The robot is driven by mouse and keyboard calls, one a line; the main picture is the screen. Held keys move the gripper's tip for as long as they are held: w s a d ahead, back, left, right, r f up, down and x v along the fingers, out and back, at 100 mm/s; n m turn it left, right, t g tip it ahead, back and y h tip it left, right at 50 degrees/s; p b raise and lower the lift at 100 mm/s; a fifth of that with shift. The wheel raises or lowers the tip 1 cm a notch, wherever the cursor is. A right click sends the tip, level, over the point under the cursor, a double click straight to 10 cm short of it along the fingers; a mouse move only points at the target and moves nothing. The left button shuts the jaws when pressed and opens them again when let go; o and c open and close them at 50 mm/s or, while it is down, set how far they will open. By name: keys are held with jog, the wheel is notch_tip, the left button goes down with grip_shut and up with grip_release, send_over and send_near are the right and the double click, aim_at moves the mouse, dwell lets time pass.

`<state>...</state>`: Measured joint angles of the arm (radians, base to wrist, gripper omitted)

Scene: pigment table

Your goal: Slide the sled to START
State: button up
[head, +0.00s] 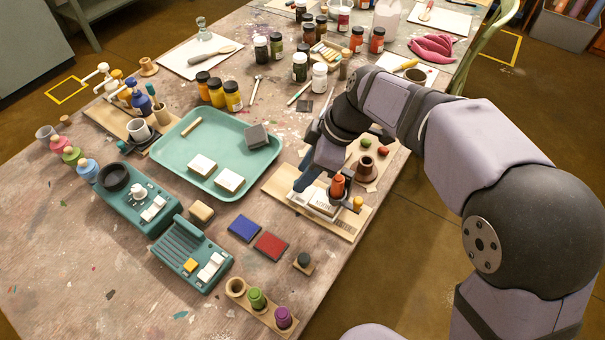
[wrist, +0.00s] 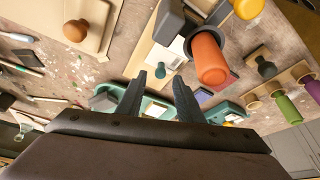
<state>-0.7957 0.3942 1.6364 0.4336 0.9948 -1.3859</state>
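A wooden board (head: 352,233) lies along the table's right edge, with a white piece bearing dark print (head: 322,205) on it. An orange cylinder (head: 337,186) and a yellow knob (head: 357,203) stand there too. I cannot tell for sure which part is the sled, and START is not readable. In the wrist view the board (wrist: 142,52) carries a white printed piece (wrist: 178,46) with a small teal knob (wrist: 175,59), and grey parts. My gripper (wrist: 160,82) has its two fingers apart, with nothing seen held between them. The orange cylinder (wrist: 209,60) is just right of the fingers.
A teal tray (head: 170,140) with pale blocks lies left of the board. Blue (head: 244,228) and red (head: 271,245) pads lie in front. A stand with green and purple pegs (head: 262,309) is near the front edge. A brown cup (head: 367,168) stands behind the board.

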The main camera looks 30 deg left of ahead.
aim_at(314, 193)
jog(key=v, duration=0.5)
jog(key=shift+d+r, duration=0.1)
jog(key=shift+r, duration=0.1)
jog(key=w+d+m+t+b, duration=0.2)
jog(key=w+d+m+t, duration=0.3)
jog(key=w, duration=0.3)
jog(key=d+f+m+g+h+p, duration=0.1)
jog(key=d+f+m, duration=0.3)
jog(key=d, duration=0.7)
jog(key=s+d+f+m+g+h, duration=0.1)
jog(key=s+d+f+m, duration=0.2)
jog(key=s+d+m, duration=0.3)
jog(key=s+d+f+m+g+h+p, duration=0.1)
jog(key=s+d+f+m, duration=0.25)
jog(key=d, duration=0.55)
jog(key=s+d+f+m+h, duration=0.1)
jog(key=s+d+f+m, duration=0.2)
jog(key=s+d+m, duration=0.3)
notch_tip(314, 193, up, 17)
jog(key=w+n+p, duration=0.2)
jog(key=p, duration=1.5)
jog(key=shift+d+r, duration=0.2)
jog(key=shift+d, duration=0.25)
